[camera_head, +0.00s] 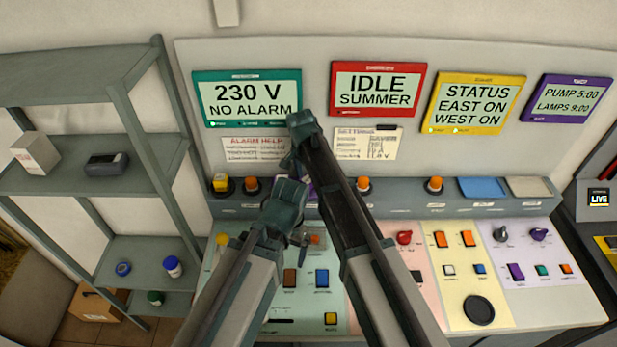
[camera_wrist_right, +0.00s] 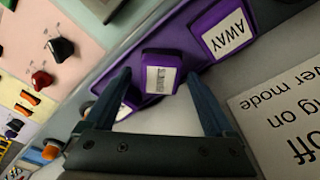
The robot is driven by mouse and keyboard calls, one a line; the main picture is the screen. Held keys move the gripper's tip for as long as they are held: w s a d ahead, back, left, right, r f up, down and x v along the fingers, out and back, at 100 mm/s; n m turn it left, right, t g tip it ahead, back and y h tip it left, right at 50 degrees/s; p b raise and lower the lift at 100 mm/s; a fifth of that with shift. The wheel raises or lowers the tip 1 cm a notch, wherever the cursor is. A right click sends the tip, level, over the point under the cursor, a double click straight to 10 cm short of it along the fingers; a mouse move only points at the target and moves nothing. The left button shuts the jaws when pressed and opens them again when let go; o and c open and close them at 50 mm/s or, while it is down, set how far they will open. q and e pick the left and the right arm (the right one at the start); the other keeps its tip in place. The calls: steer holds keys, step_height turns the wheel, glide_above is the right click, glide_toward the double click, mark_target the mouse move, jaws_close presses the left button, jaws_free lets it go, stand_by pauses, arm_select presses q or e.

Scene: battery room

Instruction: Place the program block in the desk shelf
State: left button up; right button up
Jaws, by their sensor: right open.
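Several purple blocks sit on a purple strip in the right wrist view. The middle purple block (camera_wrist_right: 160,76) has a small unreadable label; another (camera_wrist_right: 222,35) reads "AWAY"; a third is partly hidden by a finger. I cannot tell which is the program block. My right gripper (camera_wrist_right: 160,100) is open, its fingers on either side of the middle block. In the head view my right gripper (camera_head: 292,165) is above the grey ledge (camera_head: 400,208) at the desk's back, largely hiding the purple blocks. My left gripper (camera_head: 290,203) is just below; its jaws are unclear.
A grey shelf unit (camera_head: 150,170) stands left, holding a white box (camera_head: 35,152), a dark device (camera_head: 107,163) and small jars. Coloured control panels (camera_head: 465,270) with switches fill the desk; display screens (camera_head: 375,88) hang behind.

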mark_target(305, 181)
step_height(305, 181, up, 11)
steer(key=s+a+p, duration=0.1)
steer(key=p, duration=0.9)
steer(key=shift+f, duration=0.1)
steer(key=f+b, duration=0.7)
steer(key=f, duration=0.1)
steer(key=w+d+f+b, duration=0.1)
steer(key=f+b, duration=0.3)
steer(key=shift+b, duration=0.35)
steer(key=shift+r, duration=0.1)
steer(key=shift+r, duration=0.1)
